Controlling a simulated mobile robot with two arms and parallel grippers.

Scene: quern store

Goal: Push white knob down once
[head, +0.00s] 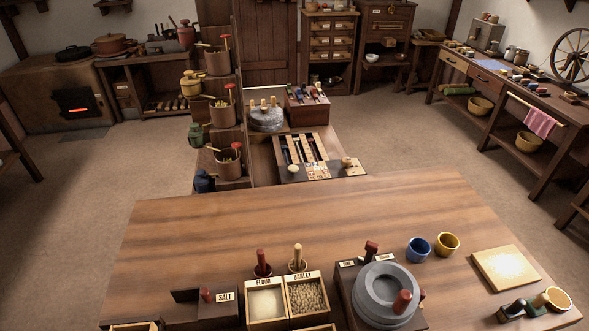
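A small whitish round knob (293,168) sits at the front left of a dark panel (322,171) on a wooden unit beyond the table. A tan knob or peg stands at the panel's right end (347,163). Both are small in the view, and I cannot tell how far the whitish knob is pressed. Neither of my grippers is in view. Nothing is seen touching the knob.
The near table (300,210) has a clear back half. Its front holds a salt box (214,306), flour and barley bins, a grey quern (386,293), blue and yellow cups and a pale board (506,268). A rack with pots (223,62) stands left of the unit.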

